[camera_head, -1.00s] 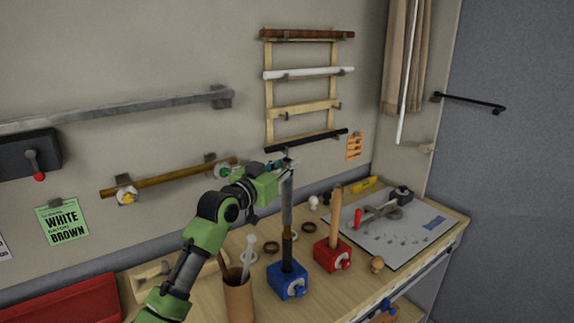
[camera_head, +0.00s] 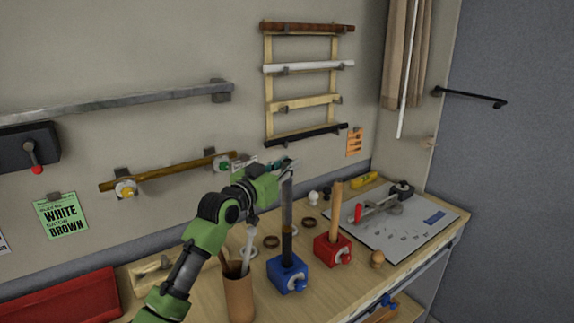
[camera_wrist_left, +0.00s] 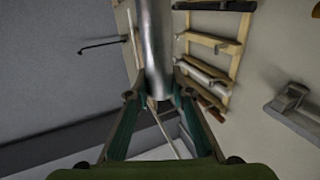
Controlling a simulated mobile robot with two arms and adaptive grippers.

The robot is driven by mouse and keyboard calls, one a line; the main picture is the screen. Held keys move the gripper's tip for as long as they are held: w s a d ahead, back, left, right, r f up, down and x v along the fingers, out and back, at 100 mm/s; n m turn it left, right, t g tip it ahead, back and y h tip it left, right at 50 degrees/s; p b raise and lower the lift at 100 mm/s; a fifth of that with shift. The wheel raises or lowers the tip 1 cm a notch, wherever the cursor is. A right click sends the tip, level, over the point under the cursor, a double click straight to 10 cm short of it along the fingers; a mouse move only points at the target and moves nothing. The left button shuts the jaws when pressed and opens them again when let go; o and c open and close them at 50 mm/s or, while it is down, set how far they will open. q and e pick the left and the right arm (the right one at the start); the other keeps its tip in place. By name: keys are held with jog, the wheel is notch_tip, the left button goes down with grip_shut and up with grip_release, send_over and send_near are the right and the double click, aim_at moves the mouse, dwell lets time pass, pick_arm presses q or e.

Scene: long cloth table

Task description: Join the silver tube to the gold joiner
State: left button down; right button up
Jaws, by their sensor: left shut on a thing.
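The silver tube (camera_head: 287,203) stands upright above the blue clamp block (camera_head: 287,275) on the bench. My left gripper (camera_head: 288,165) is at its upper part and shut on it. In the left wrist view the silver tube (camera_wrist_left: 155,50) lies between the two fingertips (camera_wrist_left: 158,92). A dark brown-gold piece (camera_head: 287,243) stands upright in the blue block, directly under the tube. The gold joiner cannot be told apart clearly from this piece. The tube's lower end appears to meet its top; how far it is seated cannot be told. My right gripper is not in view.
A red clamp block (camera_head: 332,250) with a wooden rod stands just right. A brown cup (camera_head: 238,292) with sticks stands left of the blue block. Dark rings (camera_head: 271,241) lie behind. A wall rack (camera_head: 300,100) holds several tubes. A grey board (camera_head: 400,230) lies at right.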

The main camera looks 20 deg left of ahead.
pick_arm(q)
jog(key=shift+f, duration=0.2)
jog(key=c, duration=1.8)
grip_release()
jog(key=shift+o, duration=0.4)
jog(key=shift+f, duration=0.1)
jog(key=v, duration=1.2)
jog(key=shift+r, duration=0.25)
